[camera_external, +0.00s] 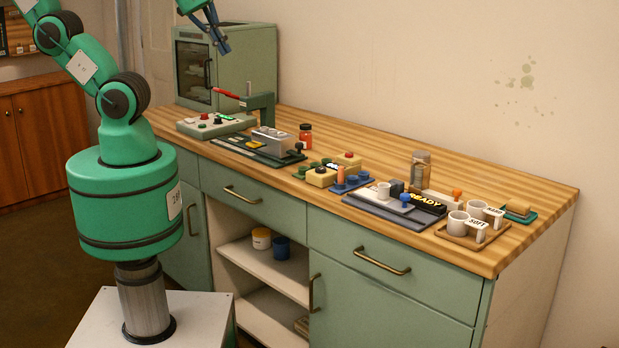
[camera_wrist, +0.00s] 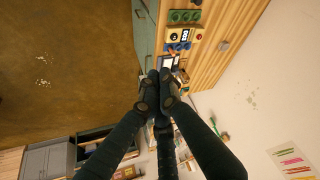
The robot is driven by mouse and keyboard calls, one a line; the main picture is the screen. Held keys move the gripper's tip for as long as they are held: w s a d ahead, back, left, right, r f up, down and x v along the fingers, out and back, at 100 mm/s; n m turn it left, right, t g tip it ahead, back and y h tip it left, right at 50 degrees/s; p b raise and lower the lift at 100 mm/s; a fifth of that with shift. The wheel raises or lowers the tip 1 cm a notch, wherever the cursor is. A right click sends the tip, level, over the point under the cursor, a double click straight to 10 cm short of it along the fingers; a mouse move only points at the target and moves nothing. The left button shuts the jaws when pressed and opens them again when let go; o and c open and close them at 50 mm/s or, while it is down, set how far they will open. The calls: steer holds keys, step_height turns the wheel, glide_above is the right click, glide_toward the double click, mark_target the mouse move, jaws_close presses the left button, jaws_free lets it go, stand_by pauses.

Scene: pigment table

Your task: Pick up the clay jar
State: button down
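I cannot tell for sure which item is the clay jar. A small red-brown jar with a dark lid (camera_external: 305,134) stands upright on the wooden counter, behind the grey metal block. A taller brownish jar (camera_external: 420,168) stands upright at the back, right of the middle. On the upper shelf of the open bay sits a white jar with an orange-yellow lid (camera_external: 261,238). My gripper (camera_external: 223,46) is high in front of the green cabinet, touching none of these. In the wrist view its dark fingers (camera_wrist: 160,80) point away close together. Whether they are shut is unclear.
A green cabinet with a glass door (camera_external: 250,70) stands at the back left. A blue cup (camera_external: 281,247) is beside the shelf jar.

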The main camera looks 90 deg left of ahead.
steer(key=c, duration=1.1)
jaws_free()
steer(key=w+a+f+n+g+p, duration=0.1)
steer(key=w+a+f+g+p, duration=0.3)
steer(key=w+a, duration=1.1)
steer(key=shift+n+g, duration=0.4)
steer(key=shift+g, duration=0.4)
steer(key=w+a+f, duration=0.2)
steer(key=a+f, duration=0.4)
steer(key=w+a+f, duration=0.2)
steer(key=a+f, duration=0.4)
steer(key=a, duration=0.1)
steer(key=w+a+f, duration=0.2)
steer(key=a+f, duration=0.4)
steer(key=shift+w+a+f, duration=0.15)
